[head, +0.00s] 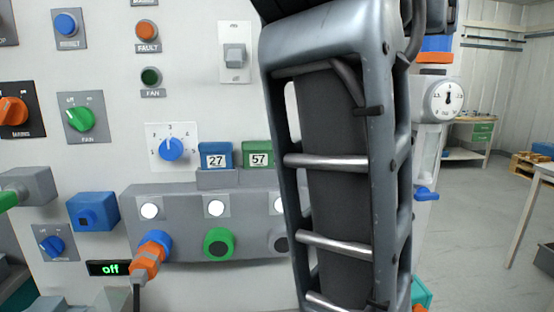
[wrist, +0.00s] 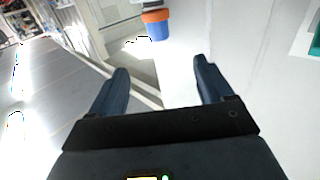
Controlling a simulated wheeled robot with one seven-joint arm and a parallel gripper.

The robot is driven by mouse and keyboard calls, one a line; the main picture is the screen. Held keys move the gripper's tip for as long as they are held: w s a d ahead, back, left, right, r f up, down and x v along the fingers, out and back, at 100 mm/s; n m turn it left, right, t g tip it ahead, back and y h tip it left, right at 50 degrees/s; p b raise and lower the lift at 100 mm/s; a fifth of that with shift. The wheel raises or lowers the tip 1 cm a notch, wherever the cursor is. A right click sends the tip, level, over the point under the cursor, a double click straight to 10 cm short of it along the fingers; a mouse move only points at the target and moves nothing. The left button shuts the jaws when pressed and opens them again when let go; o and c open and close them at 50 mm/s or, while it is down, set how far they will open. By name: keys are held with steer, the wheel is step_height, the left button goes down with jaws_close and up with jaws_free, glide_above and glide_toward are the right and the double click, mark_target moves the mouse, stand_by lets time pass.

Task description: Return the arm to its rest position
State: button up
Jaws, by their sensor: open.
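My arm (head: 345,150) stands upright and large in the head view, right of the middle, in front of the control panel. It hides part of the panel behind it. My gripper is outside the head view. In the wrist view my gripper (wrist: 160,80) has its two dark fingers spread wide apart, with nothing between them. Beyond the fingertips is a blue and orange part (wrist: 157,25), apart from the gripper.
The panel (head: 200,100) carries knobs, buttons and a grey connector block (head: 185,205). An orange plug (head: 150,255) with a dark cable sits in its left blue socket. A gauge (head: 443,98) is right of my arm. Open floor (head: 460,230) and a table (head: 545,175) lie farther right.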

step_height(320, 180, down, 21)
steer(key=w+n+t+y, duration=0.2)
steer(key=n+y, duration=0.2)
steer(key=n, duration=0.3)
steer(key=s+d+f+n+y, duration=0.1)
steer(key=s+f+n+y, duration=0.15)
steer(key=s+f, duration=0.45)
steer(key=s+d+f+n+y, duration=0.1)
steer(key=s+f+y, duration=0.15)
steer(key=f, duration=0.85)
steer(key=s+d+f+g+y, duration=0.1)
steer(key=s+f, duration=0.3)
steer(key=s, duration=0.4)
steer(key=s+d+f+y, duration=0.1)
steer(key=s+f+y, duration=0.1)
steer(key=s+f, duration=0.45)
steer(key=s+d+r+m, duration=0.1)
steer(key=s+r, duration=0.1)
steer(key=s, duration=0.7)
steer(key=s+d+r+m+h, duration=0.1)
steer(key=s+r+m, duration=0.1)
steer(key=s, duration=0.7)
steer(key=shift+s+d, duration=0.2)
steer(key=shift+s, duration=0.05)
steer(key=shift+o, duration=0.4)
steer(key=shift+r, duration=0.1)
